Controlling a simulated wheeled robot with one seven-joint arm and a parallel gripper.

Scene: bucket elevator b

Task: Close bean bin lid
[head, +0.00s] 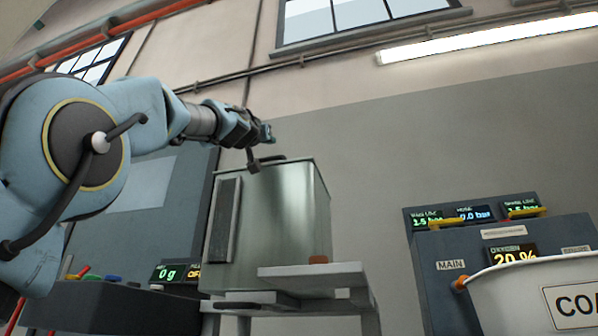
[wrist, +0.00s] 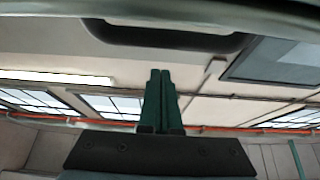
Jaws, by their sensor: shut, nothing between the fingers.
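A tall metal bin (head: 285,215), which I take to be the bean bin, stands on a light stand. Its top edge is above my head camera, so I cannot tell from there how the lid lies. A small dark piece (head: 254,161) shows at its top left. In the wrist view a pale metal panel (wrist: 290,30) with a dark handle (wrist: 170,38) fills the upper edge; it may be the lid. My gripper (head: 268,133) is above the bin's top, apart from it. In the wrist view its green fingers (wrist: 160,75) are shut together and empty, below the handle in the picture.
The stand (head: 310,272) has a small shelf in front of the bin. A dark panel with displays (head: 180,272) is at the left. A blue console (head: 470,240) and a white container (head: 530,295) are at the right. The air above the bin's right side is clear.

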